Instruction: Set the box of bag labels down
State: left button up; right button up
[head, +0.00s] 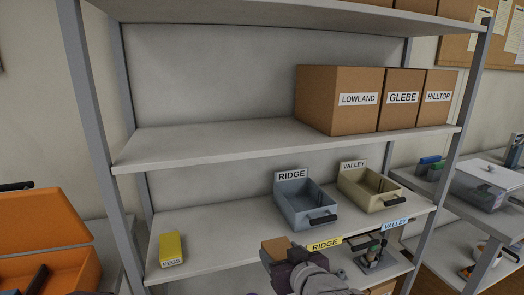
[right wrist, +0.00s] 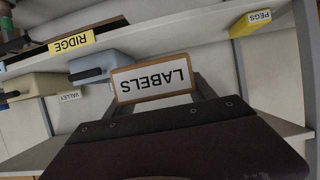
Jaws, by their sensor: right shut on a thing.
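The small brown box of bag labels (head: 276,246) shows just beyond my right gripper (head: 284,262) in the head view. In the right wrist view the picture is upside down, and the white LABELS face of the box (right wrist: 153,80) sits between the fingers. My right gripper is shut on it. The box is at the front edge of the shelf (head: 225,235) that holds the bins, left of the yellow RIDGE tag (head: 324,244). I cannot tell whether it touches the shelf. My left gripper is not in view.
A yellow PEGS box (head: 171,249) stands to the left on that shelf. A grey-blue RIDGE bin (head: 305,207) and a cream VALLEY bin (head: 369,190) stand behind and right. The shelf between PEGS and RIDGE is bare. An orange case (head: 45,228) is at far left.

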aim_at(283, 254)
jog(key=r+p, duration=0.2)
jog(key=r, duration=0.1)
jog(key=s+r+p, duration=0.1)
jog(key=r+p, duration=0.1)
jog(key=shift+d, duration=0.25)
notch_tip(283, 254, up, 16)
jog(key=p, duration=1.6)
jog(key=shift+w+p, duration=0.15)
jog(key=shift+p, duration=0.15)
jog(key=shift+a+r, duration=0.1)
jog(key=shift+a, duration=0.05)
